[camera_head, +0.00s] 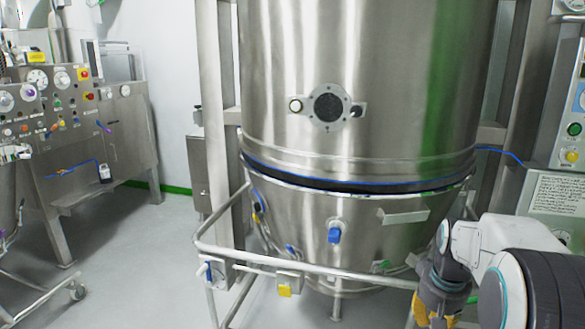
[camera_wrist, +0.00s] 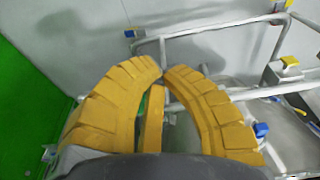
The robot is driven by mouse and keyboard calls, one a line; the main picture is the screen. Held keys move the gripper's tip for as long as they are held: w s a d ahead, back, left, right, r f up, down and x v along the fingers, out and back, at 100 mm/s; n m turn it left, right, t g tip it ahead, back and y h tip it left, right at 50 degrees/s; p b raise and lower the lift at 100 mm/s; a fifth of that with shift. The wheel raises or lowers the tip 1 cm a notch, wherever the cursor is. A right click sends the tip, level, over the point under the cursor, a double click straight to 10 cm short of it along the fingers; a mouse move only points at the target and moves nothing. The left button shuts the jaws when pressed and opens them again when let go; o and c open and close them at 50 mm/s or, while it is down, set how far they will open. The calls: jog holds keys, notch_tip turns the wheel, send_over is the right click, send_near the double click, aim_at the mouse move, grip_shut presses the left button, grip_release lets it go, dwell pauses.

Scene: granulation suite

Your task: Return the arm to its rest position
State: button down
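My arm reaches in from the lower right in the head view. My gripper (camera_head: 437,308) points down near the rail at the bottom edge, and its fingertips are out of frame there. In the wrist view my gripper (camera_wrist: 163,72) shows its yellow segmented fingers curved inward, with the tips almost meeting. No object shows between them. The steel vessel (camera_head: 365,110) stands left of my arm, with its conical lower bowl (camera_head: 300,215) close to my wrist.
A tubular rail (camera_head: 330,269) with a yellow tab (camera_head: 285,291) runs around the bowl and close to my gripper. A control panel (camera_head: 571,150) stands at the right. An instrument bench (camera_head: 85,130) stands at the left. The grey floor (camera_head: 145,250) between bench and vessel is clear.

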jog(key=s+a+r+n+p, duration=0.2)
jog(key=s+a+r+p, duration=0.3)
jog(key=s, duration=0.5)
jog(key=s+a+r+n+t+p, duration=0.1)
jog(key=s+a+r+p, duration=0.5)
jog(key=s+a+r, duration=0.3)
jog(key=shift+s+a+r+n+y, duration=0.4)
jog(key=shift+a+r, duration=0.2)
jog(key=shift+a, duration=0.3)
jog(key=shift+a, duration=0.1)
